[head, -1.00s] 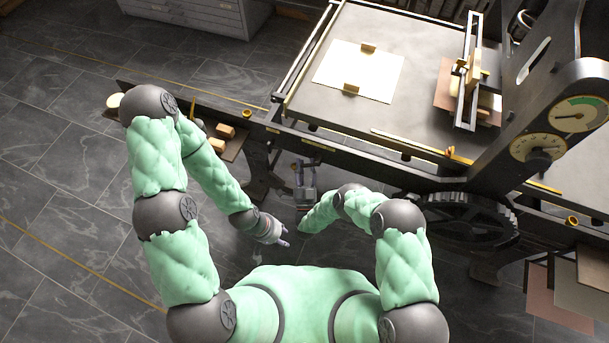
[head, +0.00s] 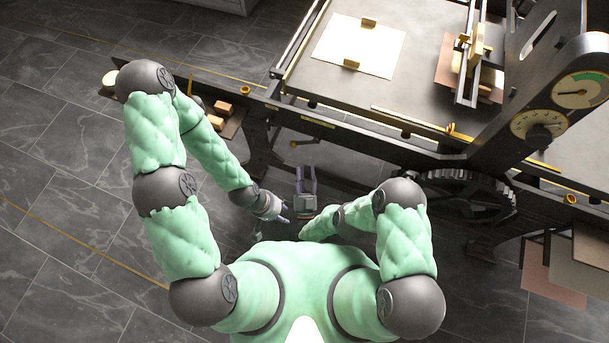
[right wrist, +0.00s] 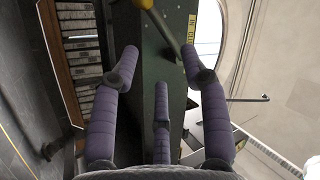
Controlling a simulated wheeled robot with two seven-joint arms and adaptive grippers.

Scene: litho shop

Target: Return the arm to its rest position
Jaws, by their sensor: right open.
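My right gripper (head: 306,170) stands in front of my torso, its fingers apart and pointing away from me towards the press. It is empty. It also shows in the right wrist view (right wrist: 161,66), with its purple fingers spread and nothing held between them. My right arm (head: 403,245) is folded close to my body. My left gripper (head: 286,215) is just below and left of the right one, small and side-on, so its jaws cannot be read. My left arm (head: 215,150) bends out to the left and back in.
The litho press bed (head: 420,85) fills the upper right, carrying a white sheet (head: 358,47). Its gear wheel (head: 470,195) lies right of my right arm. A shelf with wooden blocks (head: 232,128) is beyond my left forearm. Boards (head: 555,280) lean at lower right. Floor at left is free.

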